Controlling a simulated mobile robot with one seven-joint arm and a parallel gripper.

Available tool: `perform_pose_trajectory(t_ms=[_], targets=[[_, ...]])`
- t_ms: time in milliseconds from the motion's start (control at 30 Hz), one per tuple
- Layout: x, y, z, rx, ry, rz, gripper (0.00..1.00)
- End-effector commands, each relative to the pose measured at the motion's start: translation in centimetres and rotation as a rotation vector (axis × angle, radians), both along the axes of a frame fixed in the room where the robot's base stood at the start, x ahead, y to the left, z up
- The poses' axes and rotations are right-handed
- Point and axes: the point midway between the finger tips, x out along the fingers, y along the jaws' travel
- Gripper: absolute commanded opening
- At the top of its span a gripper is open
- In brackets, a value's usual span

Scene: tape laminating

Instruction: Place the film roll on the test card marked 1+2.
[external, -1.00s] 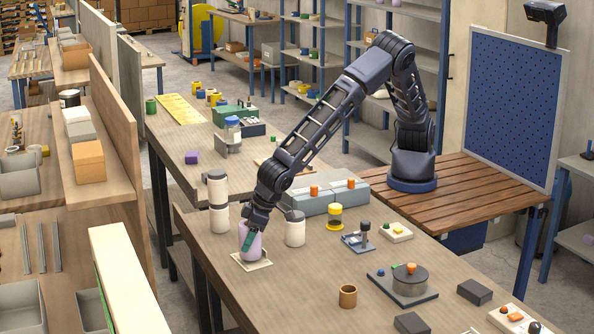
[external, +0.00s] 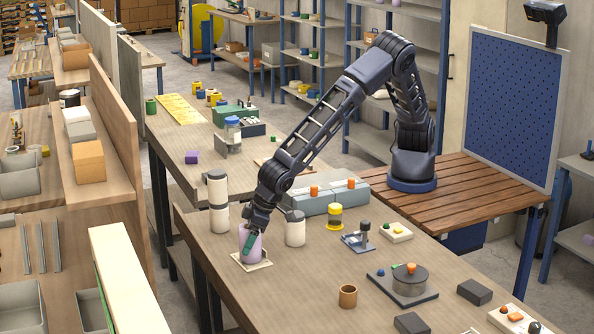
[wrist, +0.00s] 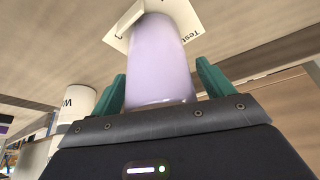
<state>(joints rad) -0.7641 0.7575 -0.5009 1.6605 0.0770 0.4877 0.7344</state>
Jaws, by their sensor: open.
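The film roll is a pale purple cylinder (external: 253,247) standing upright on a cream test card (external: 240,261) near the table's left edge. In the wrist view the roll (wrist: 160,60) rises between my fingers, and the card (wrist: 122,42) lies under its far end with "Test" partly readable; the number is hidden. My gripper (external: 250,240) is at the roll from above, its green fingers one on each side. In the wrist view my gripper (wrist: 160,88) is open, with a gap showing beside the roll.
A white cylinder with a dark top (external: 295,229) stands close right of my gripper, and a taller white one (external: 217,200) behind left. A brown cup (external: 348,296) and a dark round fixture (external: 409,282) are to the right. Bare tabletop lies in front of the card.

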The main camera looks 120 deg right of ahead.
Motion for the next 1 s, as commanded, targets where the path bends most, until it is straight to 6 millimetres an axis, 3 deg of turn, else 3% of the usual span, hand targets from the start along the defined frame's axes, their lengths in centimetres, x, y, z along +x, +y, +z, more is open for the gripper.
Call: perform_pose_trajectory(t_ms=[600,1000], targets=[[-3.9,1.6,9.5,0.002,-0.002,0.001,0.8],[-4.6,1.3,10.9,0.004,0.003,-0.002,0.8]])
